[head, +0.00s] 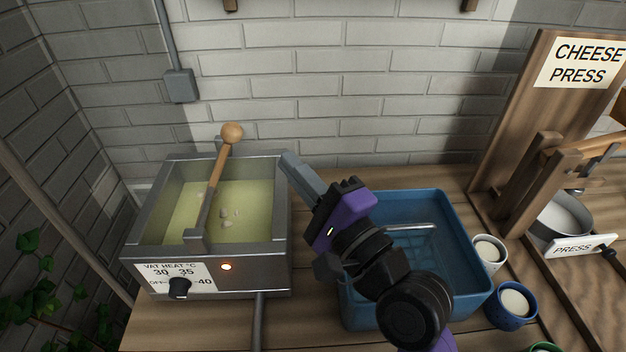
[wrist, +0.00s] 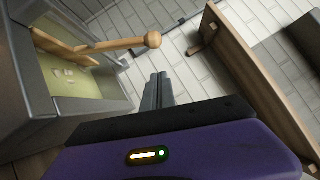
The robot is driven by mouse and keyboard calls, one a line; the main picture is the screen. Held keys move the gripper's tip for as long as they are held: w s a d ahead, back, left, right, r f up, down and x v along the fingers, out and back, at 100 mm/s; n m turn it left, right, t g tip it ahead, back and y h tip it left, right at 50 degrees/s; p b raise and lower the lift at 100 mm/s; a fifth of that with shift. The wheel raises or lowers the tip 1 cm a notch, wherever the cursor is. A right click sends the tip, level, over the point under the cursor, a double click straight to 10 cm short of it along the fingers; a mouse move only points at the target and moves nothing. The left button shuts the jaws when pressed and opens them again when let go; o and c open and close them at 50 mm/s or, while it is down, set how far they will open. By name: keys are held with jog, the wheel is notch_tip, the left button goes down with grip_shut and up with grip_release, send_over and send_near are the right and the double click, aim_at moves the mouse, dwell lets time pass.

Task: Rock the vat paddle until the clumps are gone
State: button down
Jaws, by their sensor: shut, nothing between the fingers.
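The grey metal vat (head: 276,220) stands on the wooden counter at the left, holding yellow-green liquid (head: 245,200). Several pale clumps (head: 225,222) show in the liquid, and they also show in the wrist view (wrist: 66,76). The wooden vat paddle (head: 217,180) lies across the vat from front to back, its ball knob (head: 232,133) raised at the far end. It also shows in the wrist view with its knob (wrist: 152,40). My gripper (head: 288,161) is shut and empty, just right of the vat's back right corner, apart from the knob. Its closed fingers (wrist: 158,84) point towards the wall.
A vat heat dial (head: 179,288) and a lit orange lamp (head: 226,267) are on the vat's front. A blue bin (head: 452,222) stands under my arm. Small cups (head: 510,304) and the cheese press (head: 515,130) are at the right.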

jog(key=w+a+r+p, duration=0.1)
jog(key=w+a+r, duration=0.1)
jog(key=a, duration=0.3)
jog(key=shift+w+a+p, duration=0.2)
jog(key=shift+w+p, duration=0.15)
jog(key=shift+w, duration=0.2)
